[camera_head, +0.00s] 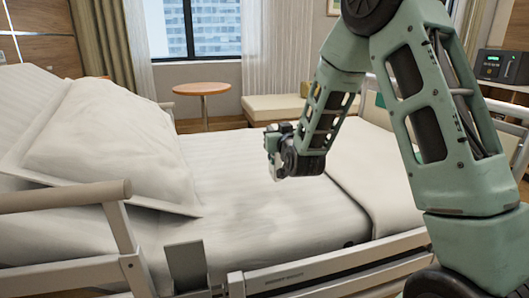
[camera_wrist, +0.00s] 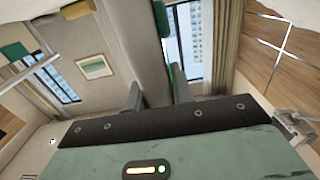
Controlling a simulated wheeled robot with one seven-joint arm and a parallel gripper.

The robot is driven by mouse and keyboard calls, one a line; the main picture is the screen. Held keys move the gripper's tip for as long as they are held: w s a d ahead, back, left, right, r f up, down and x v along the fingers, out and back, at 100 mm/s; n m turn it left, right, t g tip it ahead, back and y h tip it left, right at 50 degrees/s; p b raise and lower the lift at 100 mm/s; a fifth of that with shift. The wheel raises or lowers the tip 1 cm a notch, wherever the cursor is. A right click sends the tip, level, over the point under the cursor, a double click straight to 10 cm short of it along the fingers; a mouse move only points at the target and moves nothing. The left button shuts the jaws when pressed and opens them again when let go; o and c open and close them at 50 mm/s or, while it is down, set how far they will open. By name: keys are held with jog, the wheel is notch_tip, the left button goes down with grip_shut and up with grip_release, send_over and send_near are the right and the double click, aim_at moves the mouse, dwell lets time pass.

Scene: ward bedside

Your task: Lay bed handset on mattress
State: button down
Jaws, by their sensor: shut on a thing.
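The mattress (camera_head: 245,205) is white and spans the middle of the head view, with a bare stretch beside the pillow. My gripper (camera_head: 274,152) is above the mattress, towards its far side, and points left. In the wrist view its two fingers (camera_wrist: 157,93) are shut on a long pale grey slab (camera_wrist: 135,45), which looks like the bed handset. It runs up out of the frame and has green patches along its right edge. In the head view I cannot make out the handset clearly. I cannot tell its exact height above the mattress.
A large white pillow (camera_head: 100,140) lies at the left. A bed rail (camera_head: 65,197) stands at the near left, and a lower side rail (camera_head: 330,268) runs along the near edge. A round table (camera_head: 202,90) and a bench (camera_head: 270,107) stand beyond the bed.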

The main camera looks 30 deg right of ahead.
aim_at(278, 161)
jog(key=shift+f+b, duration=0.6)
jog(key=shift+f, duration=1.55)
jog(key=shift+f, duration=0.2)
jog(key=c, duration=1.2)
grip_release()
jog(key=shift+r, duration=0.25)
